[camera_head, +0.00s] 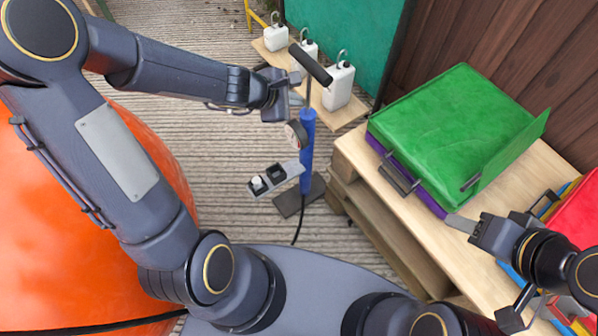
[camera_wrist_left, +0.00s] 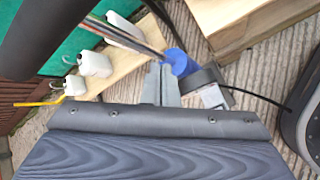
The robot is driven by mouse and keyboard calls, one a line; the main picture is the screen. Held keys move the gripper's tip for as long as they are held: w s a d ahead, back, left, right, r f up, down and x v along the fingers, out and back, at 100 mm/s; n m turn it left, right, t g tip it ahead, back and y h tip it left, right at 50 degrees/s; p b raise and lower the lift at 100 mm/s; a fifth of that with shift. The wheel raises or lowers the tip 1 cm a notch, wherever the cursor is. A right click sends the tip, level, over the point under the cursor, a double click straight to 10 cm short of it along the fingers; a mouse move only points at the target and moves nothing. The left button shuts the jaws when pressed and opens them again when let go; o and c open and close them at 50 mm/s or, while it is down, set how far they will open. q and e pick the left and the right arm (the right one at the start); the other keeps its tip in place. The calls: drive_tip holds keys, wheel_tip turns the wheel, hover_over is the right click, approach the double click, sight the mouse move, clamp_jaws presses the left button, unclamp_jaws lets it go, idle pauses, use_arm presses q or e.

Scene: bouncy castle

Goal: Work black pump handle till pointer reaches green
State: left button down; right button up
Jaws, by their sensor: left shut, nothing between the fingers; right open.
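The pump has a blue upright cylinder (camera_head: 307,160), a thin rod and a black T-shaped handle (camera_head: 311,63) raised well above it. A round gauge (camera_head: 296,134) is on its upper left side; its pointer is too small to read. My left gripper (camera_head: 296,98) is shut and empty beside the rod, below the handle. In the left wrist view its closed fingers (camera_wrist_left: 160,84) are close to the blue cylinder (camera_wrist_left: 180,61), and the black handle (camera_wrist_left: 38,32) looms at upper left. Whether they touch the pump is unclear. My right gripper (camera_head: 462,224) is open by the green-and-purple stack.
White hooked blocks (camera_head: 339,86) stand on a plank behind the pump. A wooden pallet table (camera_head: 350,150) at right carries a green slab (camera_head: 455,130). An orange inflatable (camera_head: 60,250) fills the left.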

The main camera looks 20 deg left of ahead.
wheel_tip(320, 180, up, 6)
drive_tip(key=p, duration=0.5)
drive_tip(key=shift+w+d+f+p, duration=0.1)
drive_tip(key=shift+p, duration=0.25)
